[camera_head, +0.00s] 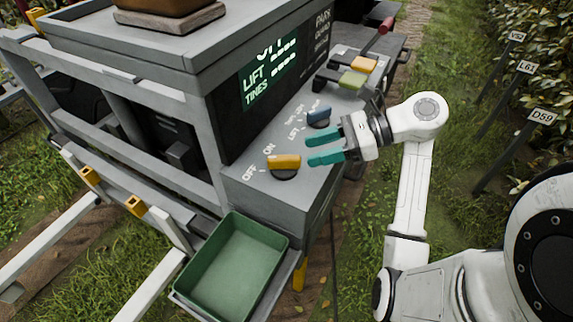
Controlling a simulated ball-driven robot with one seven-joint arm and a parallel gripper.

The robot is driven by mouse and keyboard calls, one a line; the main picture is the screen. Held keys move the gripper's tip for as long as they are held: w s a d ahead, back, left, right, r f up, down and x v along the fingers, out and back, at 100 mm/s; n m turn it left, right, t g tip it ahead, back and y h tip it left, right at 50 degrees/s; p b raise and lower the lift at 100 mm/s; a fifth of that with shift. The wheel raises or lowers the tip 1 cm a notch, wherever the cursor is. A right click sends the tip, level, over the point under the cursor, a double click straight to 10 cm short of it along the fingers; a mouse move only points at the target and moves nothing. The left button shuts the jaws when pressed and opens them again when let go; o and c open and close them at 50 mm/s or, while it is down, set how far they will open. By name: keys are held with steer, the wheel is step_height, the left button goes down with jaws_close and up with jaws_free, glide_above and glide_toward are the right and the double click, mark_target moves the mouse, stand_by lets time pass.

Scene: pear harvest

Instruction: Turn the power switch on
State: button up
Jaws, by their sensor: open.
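The power switch (284,162) is a yellow rotary knob on a dark round base, on the grey sloped control panel. The labels OFF and ON are printed to its left and above it. Its yellow bar lies roughly level in the picture; I cannot tell for sure which label it points at. My gripper (318,146) has two teal fingers, spread apart and empty. It is just right of the yellow knob, with its fingertips pointing left towards it and a small gap between them.
Green and orange levers (352,78) and a red-handled lever (386,25) are farther back. A lit display (268,72) stands above the panel. An empty green tray (232,268) hangs below. Grass lies to the right.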

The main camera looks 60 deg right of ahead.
mark_target(293, 157)
steer(key=shift+b+x, duration=0.65)
steer(key=shift+x, duration=0.4)
steer(key=shift+p+x, duration=0.65)
steer(key=shift+x, duration=2.05)
jaws_close()
